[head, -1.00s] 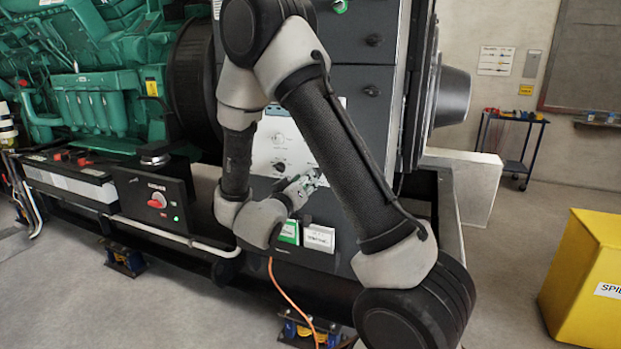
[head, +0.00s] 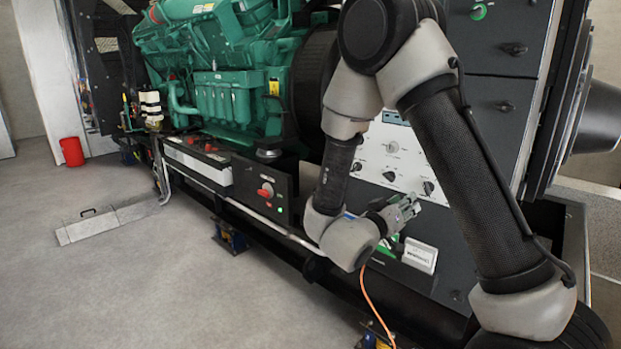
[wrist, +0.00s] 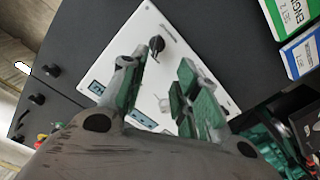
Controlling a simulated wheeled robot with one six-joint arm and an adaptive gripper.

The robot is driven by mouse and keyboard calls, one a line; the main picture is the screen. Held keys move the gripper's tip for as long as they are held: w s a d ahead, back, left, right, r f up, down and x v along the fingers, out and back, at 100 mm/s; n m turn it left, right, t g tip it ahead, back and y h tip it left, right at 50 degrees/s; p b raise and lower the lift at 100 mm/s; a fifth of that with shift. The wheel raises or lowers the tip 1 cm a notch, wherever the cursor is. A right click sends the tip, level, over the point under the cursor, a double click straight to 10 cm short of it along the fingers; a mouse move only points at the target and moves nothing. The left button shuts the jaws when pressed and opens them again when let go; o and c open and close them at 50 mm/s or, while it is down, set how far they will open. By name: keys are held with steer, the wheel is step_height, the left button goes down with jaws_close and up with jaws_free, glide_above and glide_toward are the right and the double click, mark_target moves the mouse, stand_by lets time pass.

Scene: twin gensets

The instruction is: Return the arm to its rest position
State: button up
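My gripper (head: 402,208) is in front of the genset's dark control cabinet, near the lower part of its white control panel (head: 398,150). In the wrist view my gripper (wrist: 160,95) shows two fingers spread apart with nothing between them. Behind the gap is the white panel (wrist: 146,42) with a black knob (wrist: 156,44). My arm is bent, its upper links crossing in front of the cabinet in the head view. I cannot tell from the frames whether the fingers touch anything.
The green engine (head: 230,95) and a black box with a red switch (head: 266,190) stand left of my arm. A white label box (head: 419,255) and an orange cable (head: 372,310) are just below my gripper. A red bucket (head: 72,151) stands far left. The floor at left is mostly clear.

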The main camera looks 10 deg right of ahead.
steer(key=w+a+f+n+g+y, duration=0.2)
steer(key=w+a+f+y, duration=0.1)
steer(key=a+f+y, duration=0.9)
steer(key=s+a+n+g+y, duration=0.2)
steer(key=s+a+g+y, duration=0.1)
steer(key=s+a, duration=0.15)
steer(key=s+d+r+n+g+y, duration=0.2)
steer(key=s+d+r+g, duration=0.3)
steer(key=s+r, duration=0.55)
steer(key=s+d+r+m+t+h, duration=0.1)
steer(key=s+d+r+t+h, duration=0.2)
steer(key=s+d+r, duration=0.9)
steer(key=shift+d, duration=0.95)
